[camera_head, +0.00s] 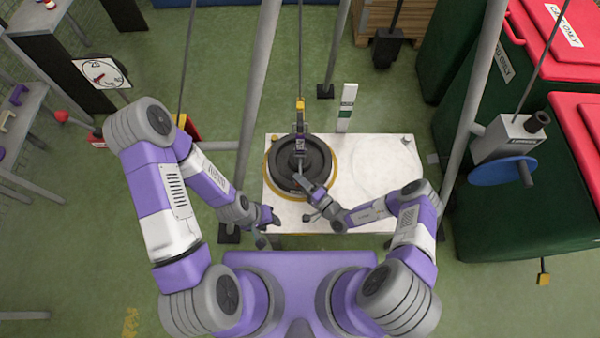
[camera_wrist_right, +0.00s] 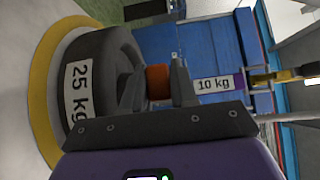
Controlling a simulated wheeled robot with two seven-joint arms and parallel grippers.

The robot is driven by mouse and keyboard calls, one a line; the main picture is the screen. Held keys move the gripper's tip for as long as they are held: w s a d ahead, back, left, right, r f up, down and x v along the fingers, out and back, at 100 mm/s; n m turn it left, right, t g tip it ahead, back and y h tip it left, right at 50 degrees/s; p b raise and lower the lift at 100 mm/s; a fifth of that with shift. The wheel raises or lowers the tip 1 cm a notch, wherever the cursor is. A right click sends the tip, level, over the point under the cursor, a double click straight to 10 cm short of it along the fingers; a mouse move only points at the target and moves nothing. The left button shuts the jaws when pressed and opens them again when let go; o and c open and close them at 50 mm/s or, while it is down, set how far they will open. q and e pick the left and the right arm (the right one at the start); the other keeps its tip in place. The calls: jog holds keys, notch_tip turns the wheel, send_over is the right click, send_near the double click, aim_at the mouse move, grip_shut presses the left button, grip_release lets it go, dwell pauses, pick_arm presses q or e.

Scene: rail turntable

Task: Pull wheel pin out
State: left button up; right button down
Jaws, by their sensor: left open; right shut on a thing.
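A black round weight (camera_head: 317,155) lies on a yellow ring (camera_head: 271,184) on the left half of the white table. In the right wrist view the weight (camera_wrist_right: 100,62) has a "25 kg" label. My right gripper (camera_head: 299,178) is over the near side of the weight. In the right wrist view my right gripper (camera_wrist_right: 158,92) is shut on an orange-red cylinder (camera_wrist_right: 158,80), which seems to be the pin. How deep it sits is hidden. My left gripper (camera_head: 268,228) is open and empty by the table's front left edge, apart from the weight.
A cable with a yellow block (camera_head: 300,104) hangs over the weight. Grey posts (camera_head: 257,90) stand around the white table (camera_head: 385,165), whose right half is mostly clear. A winch with a blue wheel (camera_head: 503,171) and green bins (camera_head: 500,215) stand at right.

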jog(key=shift+s+f, duration=0.1)
jog(key=shift+s, duration=0.1)
jog(key=c, duration=1)
grip_release()
jog(key=shift+o, duration=0.2)
jog(key=p+v, duration=0.1)
jog(key=v, duration=0.6)
jog(key=shift+s+d, duration=0.25)
